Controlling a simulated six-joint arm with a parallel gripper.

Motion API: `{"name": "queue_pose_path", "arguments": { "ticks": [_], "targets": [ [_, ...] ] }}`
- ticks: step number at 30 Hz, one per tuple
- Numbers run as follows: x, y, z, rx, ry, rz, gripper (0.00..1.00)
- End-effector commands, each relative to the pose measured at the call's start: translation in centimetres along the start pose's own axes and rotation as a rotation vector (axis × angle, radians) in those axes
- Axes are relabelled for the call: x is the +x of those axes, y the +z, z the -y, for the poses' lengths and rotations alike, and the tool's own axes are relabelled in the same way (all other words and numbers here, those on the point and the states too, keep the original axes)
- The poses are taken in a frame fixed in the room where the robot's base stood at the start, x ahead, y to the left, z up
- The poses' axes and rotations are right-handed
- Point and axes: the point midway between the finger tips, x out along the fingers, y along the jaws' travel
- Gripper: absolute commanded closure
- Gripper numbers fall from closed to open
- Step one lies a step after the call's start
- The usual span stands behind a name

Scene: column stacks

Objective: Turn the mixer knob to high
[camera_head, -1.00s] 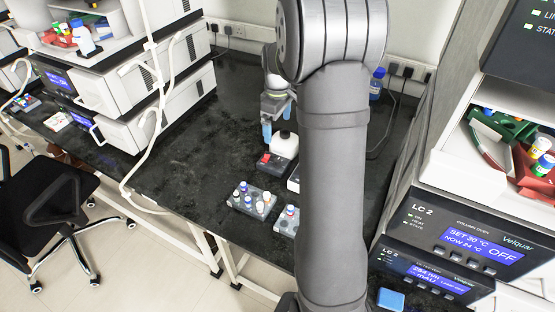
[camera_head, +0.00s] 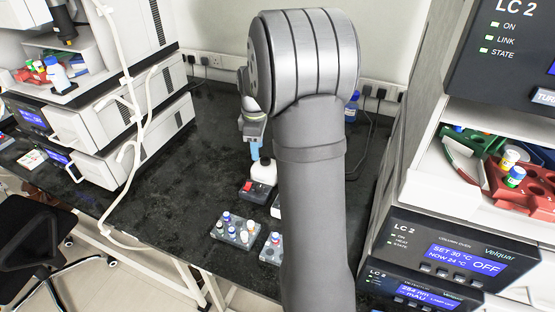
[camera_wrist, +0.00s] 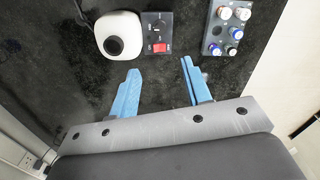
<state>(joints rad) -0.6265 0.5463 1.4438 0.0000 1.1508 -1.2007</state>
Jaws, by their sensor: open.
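The mixer is a white rounded unit with a black round top (camera_wrist: 115,45) beside a dark control box (camera_wrist: 159,34). The box carries a small dark knob (camera_wrist: 158,22) and a red switch (camera_wrist: 159,48), seen in the wrist view. In the head view the white unit (camera_head: 263,171) and the box (camera_head: 253,191) stand on the bench, partly behind my arm; the knob is too small to make out. My gripper (camera_wrist: 159,67) is open and empty, its blue fingers apart and short of the box in the picture. In the head view my gripper (camera_head: 254,150) is just behind the white unit.
A grey vial rack (camera_head: 235,232) stands in front of the box, and another rack (camera_head: 271,250) is to its right, partly hidden by my arm. Instrument stacks flank the bench left and right. A blue-capped bottle (camera_head: 352,107) stands at the back. The black bench left of the mixer is clear.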

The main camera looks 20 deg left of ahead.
Motion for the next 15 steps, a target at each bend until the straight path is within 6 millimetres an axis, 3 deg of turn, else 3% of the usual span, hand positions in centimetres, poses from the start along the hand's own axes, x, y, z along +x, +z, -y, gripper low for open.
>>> {"name": "queue_pose_path", "arguments": {
  "ticks": [5, 15],
  "targets": [
    [2.3, 0.1, 0.1, -0.007, -0.005, 0.002, 0.56],
    [9.7, 0.1, 0.1, -0.006, -0.005, 0.003, 0.56]
  ]
}}
